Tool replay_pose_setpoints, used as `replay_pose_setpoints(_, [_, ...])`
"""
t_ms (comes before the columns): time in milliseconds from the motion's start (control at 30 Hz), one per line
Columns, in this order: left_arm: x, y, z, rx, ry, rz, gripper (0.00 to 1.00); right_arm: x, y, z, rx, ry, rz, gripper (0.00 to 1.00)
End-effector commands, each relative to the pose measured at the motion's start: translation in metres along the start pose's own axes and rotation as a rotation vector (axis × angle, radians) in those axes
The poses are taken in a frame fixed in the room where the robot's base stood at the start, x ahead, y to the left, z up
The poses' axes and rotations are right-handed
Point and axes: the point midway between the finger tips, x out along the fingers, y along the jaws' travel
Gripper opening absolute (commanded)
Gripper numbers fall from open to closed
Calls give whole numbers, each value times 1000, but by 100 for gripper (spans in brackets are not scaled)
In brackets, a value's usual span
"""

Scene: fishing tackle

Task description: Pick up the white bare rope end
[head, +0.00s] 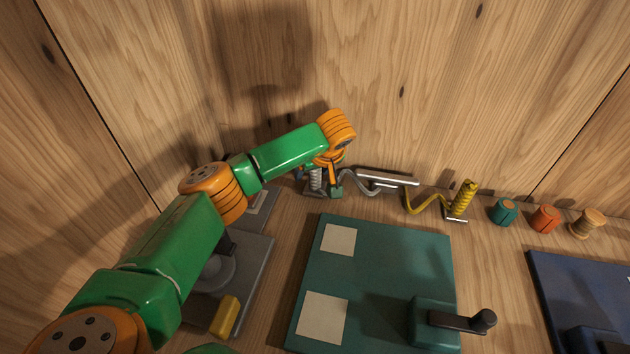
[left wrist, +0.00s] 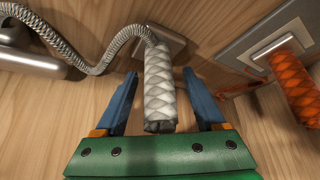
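The white bare rope end (left wrist: 160,85) stands up from a small metal plate in the left wrist view, with a grey cord running off to the left from near its base. In the head view the white rope end (head: 315,180) is small and partly covered by my gripper. My left gripper (left wrist: 160,74) is open, with one blue finger on each side of the white rope end and a visible gap on both sides. It also shows in the head view (head: 322,182), at the back of the table. My right gripper is not in view.
An orange rope end (left wrist: 295,85) on a grey plate is right of the gripper in the wrist view. A yellow rope end (head: 463,198) and several spools (head: 545,217) line the back wall. A green board (head: 380,265) with a crank (head: 460,320) lies in front.

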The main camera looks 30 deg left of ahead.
Motion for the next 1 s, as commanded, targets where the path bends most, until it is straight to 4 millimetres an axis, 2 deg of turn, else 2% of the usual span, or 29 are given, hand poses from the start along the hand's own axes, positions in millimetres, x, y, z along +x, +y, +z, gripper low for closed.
replay_pose_setpoints(33, [0, 0, 0, 0, 0, 0, 61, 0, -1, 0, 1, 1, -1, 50])
replay_pose_setpoints(200, [0, 0, 0, 0, 0, 0, 15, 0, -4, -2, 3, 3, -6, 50])
replay_pose_setpoints(267, [0, 0, 0, 0, 0, 0, 0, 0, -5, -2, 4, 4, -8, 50])
replay_pose_setpoints(567, [-1, 0, 0, -1, 1, 0, 0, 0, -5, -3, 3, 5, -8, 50])
replay_pose_setpoints(733, [-14, 1, -9, -3, 3, 2, 0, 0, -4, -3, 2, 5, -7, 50])
replay_pose_setpoints(800, [-27, 1, -16, -3, 4, 3, 0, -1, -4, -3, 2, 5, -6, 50])
replay_pose_setpoints(867, [-43, 1, -14, 1, 4, 7, 0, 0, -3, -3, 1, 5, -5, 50])
replay_pose_setpoints(1000, [-93, -1, -5, 3, 6, 8, 0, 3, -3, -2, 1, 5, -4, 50])
